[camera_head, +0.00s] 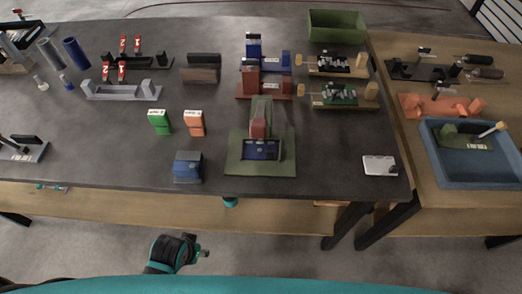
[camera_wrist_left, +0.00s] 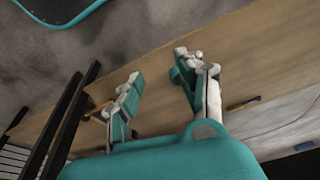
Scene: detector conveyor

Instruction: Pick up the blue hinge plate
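Several blue parts lie on the dark table in the head view; I cannot tell for sure which is the hinge plate. An upright blue part (camera_head: 254,46) stands at the back centre, behind a similar red one. A blue block (camera_head: 187,166) sits near the front edge, and a blue flat piece (camera_head: 261,150) lies on a green fixture. My left gripper is open and empty in the left wrist view (camera_wrist_left: 158,68), its fingers well apart above the floor and a wooden surface. It is away from all these blue parts. My right gripper is out of view.
A green box (camera_head: 157,122) and an orange box (camera_head: 195,123) stand between the blue parts. Fixtures crowd the back. A white piece (camera_head: 380,166) lies at the right front. A blue tray (camera_head: 474,178) is on the right table. The left front tabletop is mostly clear.

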